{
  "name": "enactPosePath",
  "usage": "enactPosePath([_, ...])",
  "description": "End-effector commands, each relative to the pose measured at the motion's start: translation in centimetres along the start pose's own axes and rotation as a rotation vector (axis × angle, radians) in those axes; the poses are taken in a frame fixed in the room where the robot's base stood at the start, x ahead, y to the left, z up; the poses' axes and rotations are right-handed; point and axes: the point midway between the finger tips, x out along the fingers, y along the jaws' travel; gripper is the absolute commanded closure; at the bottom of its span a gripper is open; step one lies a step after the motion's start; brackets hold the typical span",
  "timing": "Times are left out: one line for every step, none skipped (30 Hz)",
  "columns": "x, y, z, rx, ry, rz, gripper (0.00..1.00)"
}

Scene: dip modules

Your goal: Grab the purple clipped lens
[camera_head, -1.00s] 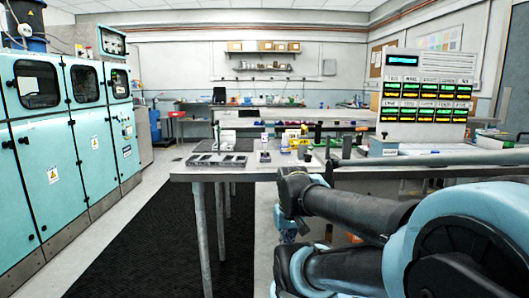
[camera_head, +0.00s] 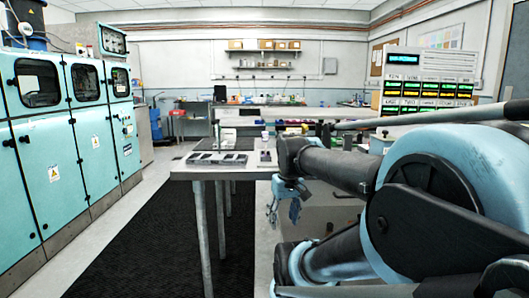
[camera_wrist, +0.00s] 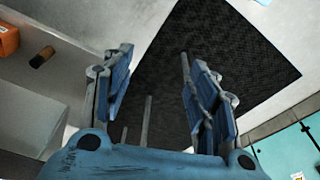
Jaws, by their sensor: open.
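I cannot make out a purple clipped lens for certain in either view. Several small items stand on the grey table (camera_head: 190,175) in the head view. One small pale item (camera_head: 265,140) with a hint of purple stands just left of my arm, too small to identify. My gripper (camera_head: 283,210) hangs below tabletop height at the right of the table's front. In the wrist view my gripper (camera_wrist: 155,52) has its two blue fingers apart, with nothing between them. My arm hides the right part of the table.
A dark tray (camera_head: 217,159) lies on the table's left part. Table legs (camera_head: 202,235) stand left of my gripper. A black mat (camera_head: 130,240) covers the floor beside teal cabinets (camera_head: 60,150). An orange object (camera_wrist: 8,38) and a brown cylinder (camera_wrist: 42,56) show in the wrist view.

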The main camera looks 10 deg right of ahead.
Motion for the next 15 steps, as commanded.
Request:
enactPosePath([-1.8,0.3,-1.7,-0.037,-0.004,-0.011,0.47])
enactPosePath([-2.7,0.4,-2.6,-0.062,-0.006,-0.018,0.47])
enactPosePath([-3.9,0.5,-3.8,-0.096,-0.008,-0.029,0.47])
enactPosePath([-4.8,0.7,-4.6,-0.121,-0.01,-0.037,0.47])
enactPosePath([-5.6,0.8,-5.5,-0.146,-0.012,-0.044,0.47])
enactPosePath([-6.7,1.0,-6.7,-0.181,-0.014,-0.054,0.47])
enactPosePath([-7.5,1.2,-7.6,-0.206,-0.014,-0.062,0.47])
enactPosePath([-8.4,1.3,-8.5,-0.232,-0.014,-0.071,0.47])
enactPosePath([-9.4,1.6,-9.7,-0.266,-0.014,-0.08,0.47])
enactPosePath([-10.2,1.8,-10.6,-0.291,-0.014,-0.088,0.47])
enactPosePath([-11.0,2.0,-11.5,-0.316,-0.014,-0.097,0.47])
enactPosePath([-12.0,2.2,-12.7,-0.35,-0.013,-0.108,0.47])
enactPosePath([-12.7,2.5,-13.6,-0.376,-0.012,-0.116,0.47])
enactPosePath([-13.4,2.7,-14.5,-0.402,-0.01,-0.124,0.47])
enactPosePath([-14.3,3.0,-15.7,-0.436,-0.007,-0.135,0.47])
